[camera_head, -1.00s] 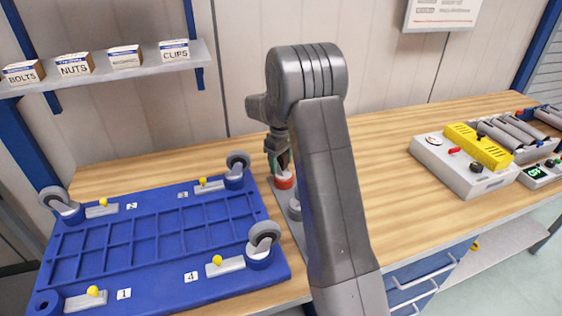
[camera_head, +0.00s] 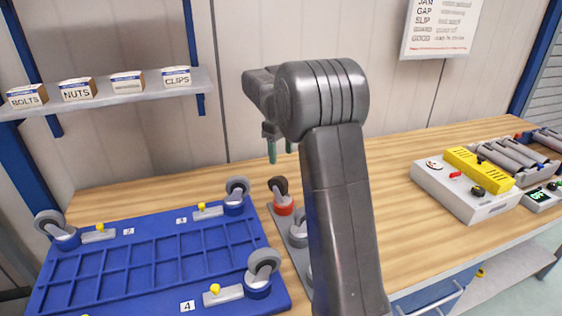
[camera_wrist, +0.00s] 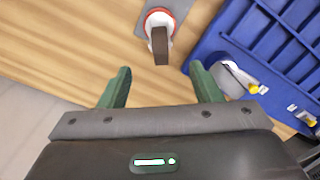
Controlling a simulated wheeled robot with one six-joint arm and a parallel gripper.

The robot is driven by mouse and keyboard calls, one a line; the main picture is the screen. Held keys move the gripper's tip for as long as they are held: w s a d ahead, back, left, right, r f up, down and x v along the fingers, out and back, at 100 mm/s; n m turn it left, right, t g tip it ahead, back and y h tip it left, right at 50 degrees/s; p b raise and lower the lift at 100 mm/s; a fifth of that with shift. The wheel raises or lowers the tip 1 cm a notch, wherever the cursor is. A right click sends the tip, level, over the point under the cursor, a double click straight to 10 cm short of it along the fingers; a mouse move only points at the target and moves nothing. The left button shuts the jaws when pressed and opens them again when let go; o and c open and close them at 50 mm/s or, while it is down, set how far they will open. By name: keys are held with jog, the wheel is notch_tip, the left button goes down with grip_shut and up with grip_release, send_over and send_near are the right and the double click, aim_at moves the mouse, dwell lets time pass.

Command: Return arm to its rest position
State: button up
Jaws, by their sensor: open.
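My gripper (camera_head: 281,150) is raised above the workbench, its green fingers pointing down, partly hidden behind my own arm. In the wrist view my gripper (camera_wrist: 160,88) shows two green fingers spread apart with nothing between them. Below it, a caster with a red-orange base (camera_head: 284,206) stands on a grey plate (camera_head: 283,228) beside the blue tray. The same red-ringed caster (camera_wrist: 160,25) appears ahead of the open fingers in the wrist view, apart from them.
A blue tray (camera_head: 150,257) with casters at its corners lies at left. A grey caster (camera_head: 298,232) is partly hidden by my arm. A grey box with a yellow top (camera_head: 478,172) stands at right. A shelf (camera_head: 140,94) holds labelled boxes. The bench middle-right is clear.

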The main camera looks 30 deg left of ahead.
aim_at(281, 178)
dwell(0.4)
notch_tip(281, 178, down, 14)
jog(key=shift+r+p, duration=0.2)
jog(key=shift+p, duration=0.4)
jog(key=shift+r, duration=0.1)
notch_tip(281, 178, up, 13)
jog(key=shift+r+b, duration=0.1)
jog(key=shift+b, duration=0.55)
notch_tip(281, 178, down, 13)
jog(key=shift+r+p, duration=0.15)
jog(key=shift+p, duration=0.5)
jog(key=shift+r+p, duration=0.2)
jog(key=shift+p, duration=0.2)
notch_tip(281, 178, up, 6)
jog(key=p, duration=0.3)
jog(key=shift+a+r+p, duration=0.1)
jog(key=shift+r+p, duration=0.1)
jog(key=shift+p, duration=0.2)
jog(key=shift+r, duration=0.5)
